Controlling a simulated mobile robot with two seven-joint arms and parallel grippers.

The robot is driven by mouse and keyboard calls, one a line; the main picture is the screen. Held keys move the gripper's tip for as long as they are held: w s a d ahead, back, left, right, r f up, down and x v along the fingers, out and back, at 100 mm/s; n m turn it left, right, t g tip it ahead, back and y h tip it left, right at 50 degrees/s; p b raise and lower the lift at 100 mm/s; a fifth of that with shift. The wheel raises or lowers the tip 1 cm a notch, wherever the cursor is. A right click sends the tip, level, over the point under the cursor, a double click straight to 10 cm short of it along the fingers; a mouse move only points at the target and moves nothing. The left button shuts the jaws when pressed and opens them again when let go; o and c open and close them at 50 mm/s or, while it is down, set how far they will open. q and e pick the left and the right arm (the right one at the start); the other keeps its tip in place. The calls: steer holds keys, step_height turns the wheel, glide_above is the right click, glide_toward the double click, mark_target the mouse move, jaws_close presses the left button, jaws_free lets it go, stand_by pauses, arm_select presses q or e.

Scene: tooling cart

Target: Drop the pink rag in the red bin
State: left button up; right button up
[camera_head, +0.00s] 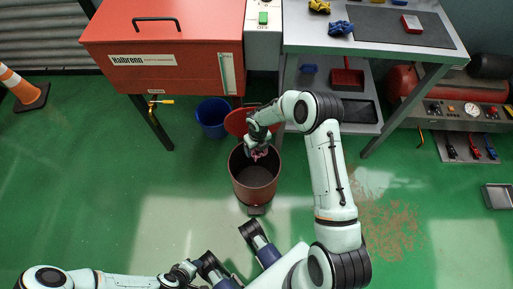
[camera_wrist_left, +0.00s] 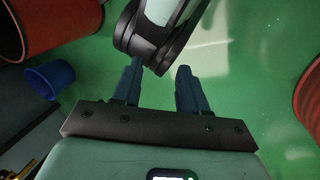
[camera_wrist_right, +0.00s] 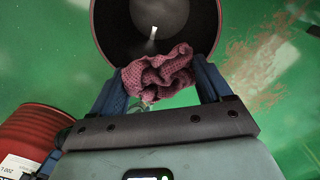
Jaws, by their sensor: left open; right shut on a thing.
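The pink rag (camera_wrist_right: 158,73) is bunched between the fingers of my right gripper (camera_wrist_right: 160,88), which is shut on it. In the head view only a small part of the rag (camera_head: 260,154) shows under my right gripper (camera_head: 257,147). The red bin (camera_head: 240,186) stands open on the floor with its lid tipped back. The rag is over the back part of its mouth. In the right wrist view the bin's dark inside (camera_wrist_right: 155,45) shows beyond the rag.
A blue bucket (camera_head: 213,118) stands behind the bin to the left. A red cabinet (camera_head: 170,50) and a workbench (camera_head: 310,35) stand at the back. An orange cone (camera_head: 25,90) is far left. The green floor left of the bin is clear.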

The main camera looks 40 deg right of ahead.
arm_select(q)
steer(key=w+a+f+t+y+b, duration=0.1)
steer(key=w+a+f+b, duration=0.3)
steer(key=f, duration=0.3)
steer(key=shift+f+n+b, duration=0.3)
steer(key=shift+n+b, duration=0.1)
steer(key=shift+b, duration=0.45)
arm_select(e)
step_height(320, 180, down, 10)
steer(key=shift+f, duration=0.1)
steer(key=o, duration=0.9)
steer(key=shift+o, duration=0.2)
step_height(320, 180, up, 12)
steer(key=p, duration=0.3)
steer(key=shift+d, duration=0.1)
steer(key=shift+r+p, duration=0.35)
steer(key=shift+r, duration=0.4)
arm_select(q)
steer(key=r, duration=0.1)
steer(key=d+r, duration=0.1)
steer(key=r, duration=0.1)
steer(key=d+r, duration=0.1)
steer(key=r, duration=0.1)
steer(key=shift+s+d, duration=0.2)
steer(key=shift+s, duration=0.2)
